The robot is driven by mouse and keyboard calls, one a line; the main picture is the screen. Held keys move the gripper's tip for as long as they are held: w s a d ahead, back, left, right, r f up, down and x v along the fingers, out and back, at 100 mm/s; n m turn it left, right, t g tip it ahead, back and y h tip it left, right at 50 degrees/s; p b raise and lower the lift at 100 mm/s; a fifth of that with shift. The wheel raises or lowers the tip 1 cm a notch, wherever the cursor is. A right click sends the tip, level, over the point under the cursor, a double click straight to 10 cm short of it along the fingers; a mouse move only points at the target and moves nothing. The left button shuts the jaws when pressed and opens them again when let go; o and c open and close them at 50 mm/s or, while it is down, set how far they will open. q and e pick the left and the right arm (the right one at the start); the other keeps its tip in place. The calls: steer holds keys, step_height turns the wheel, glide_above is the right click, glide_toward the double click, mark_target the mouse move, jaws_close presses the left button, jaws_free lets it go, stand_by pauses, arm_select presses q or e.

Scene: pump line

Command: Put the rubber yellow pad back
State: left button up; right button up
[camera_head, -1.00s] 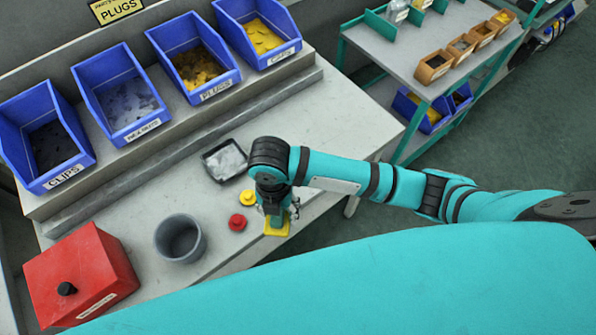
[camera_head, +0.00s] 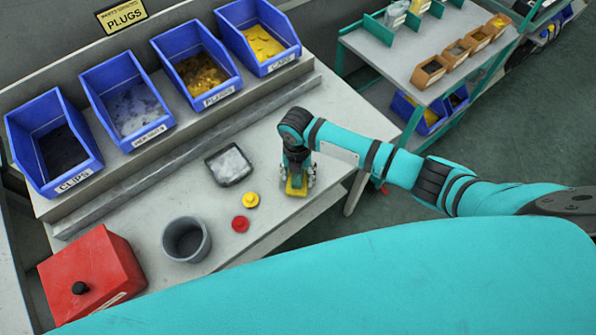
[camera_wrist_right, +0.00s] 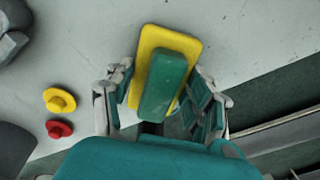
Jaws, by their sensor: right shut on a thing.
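The yellow pad (camera_head: 296,191) is a flat, rounded rectangle at the right end of the workbench. A green block (camera_wrist_right: 165,86) stands on its top like a handle, and the pad's yellow plate (camera_wrist_right: 149,42) shows around it in the right wrist view. My right gripper (camera_head: 297,179) points down with its fingers on either side of the green block, shut on the pad. I cannot tell whether the pad's underside touches the bench. My left gripper is not in view.
A yellow plug (camera_head: 251,200) and a red plug (camera_head: 240,224) lie left of my gripper. A black tray (camera_head: 229,166), a grey cup (camera_head: 186,240) and a red box (camera_head: 92,276) are further left. Blue bins (camera_head: 193,66) line the back. The bench's front edge (camera_head: 283,232) is close.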

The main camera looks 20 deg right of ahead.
steer(key=o, duration=1.2)
steer(key=shift+f, duration=0.15)
steer(key=shift+r, duration=0.25)
steer(key=shift+w+r, duration=0.1)
steer(key=shift+r, duration=0.25)
step_height(320, 180, up, 11)
steer(key=b, duration=0.1)
steer(key=shift+w, duration=0.15)
